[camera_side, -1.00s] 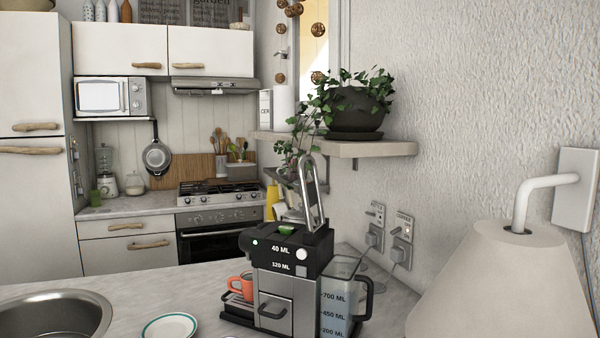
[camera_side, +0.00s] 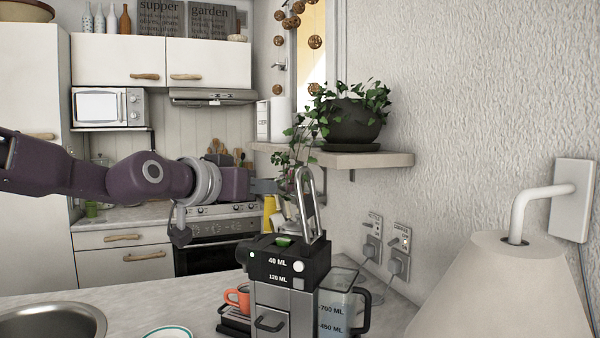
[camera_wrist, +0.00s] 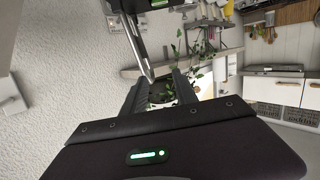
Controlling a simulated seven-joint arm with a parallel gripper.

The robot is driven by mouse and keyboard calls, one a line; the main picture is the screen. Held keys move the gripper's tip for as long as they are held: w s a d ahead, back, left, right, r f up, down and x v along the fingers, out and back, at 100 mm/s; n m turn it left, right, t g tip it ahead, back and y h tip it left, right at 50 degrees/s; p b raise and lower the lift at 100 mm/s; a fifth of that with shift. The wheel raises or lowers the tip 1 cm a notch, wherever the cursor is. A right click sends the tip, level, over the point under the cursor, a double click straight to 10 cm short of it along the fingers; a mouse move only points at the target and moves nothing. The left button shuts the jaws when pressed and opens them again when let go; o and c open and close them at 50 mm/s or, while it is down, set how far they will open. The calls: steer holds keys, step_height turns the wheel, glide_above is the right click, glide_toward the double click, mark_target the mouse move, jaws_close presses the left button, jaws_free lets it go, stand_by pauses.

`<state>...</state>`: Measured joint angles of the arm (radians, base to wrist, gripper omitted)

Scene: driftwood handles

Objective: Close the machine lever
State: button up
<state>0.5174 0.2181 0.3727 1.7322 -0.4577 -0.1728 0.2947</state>
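The coffee machine (camera_side: 285,275) stands on the counter, black on top with a green button and a silver front. Its metal lever (camera_side: 307,205) is a long loop standing upright from the top, raised. My gripper (camera_side: 278,187) reaches in from the left at the height of the lever's upper part, just left of it in the picture. In the wrist view, the machine (camera_wrist: 158,22) is at the top edge and the lever (camera_wrist: 143,50) runs down towards my fingers. My gripper (camera_wrist: 158,90) looks open there, with a gap between the fingers. Contact with the lever cannot be told.
A clear water jug (camera_side: 342,310) is at the machine's right and an orange cup (camera_side: 240,297) at its left. A potted plant (camera_side: 352,122) sits on a wall shelf (camera_side: 375,160) behind the lever. A lamp (camera_side: 495,290) is at the right and a sink (camera_side: 50,325) at the lower left.

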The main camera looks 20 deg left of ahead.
mark_target(295, 172)
steer(key=w+d, duration=0.1)
steer(key=w, duration=0.1)
steer(key=w+d+r+t, duration=0.1)
steer(key=w+d+t, duration=0.1)
steer(key=w, duration=0.1)
steer(key=shift+w+d+r+y, duration=0.35)
steer(key=shift+d+r+y, duration=0.05)
steer(key=w, duration=0.6)
steer(key=shift+w, duration=0.2)
jaws_close()
stand_by(0.5)
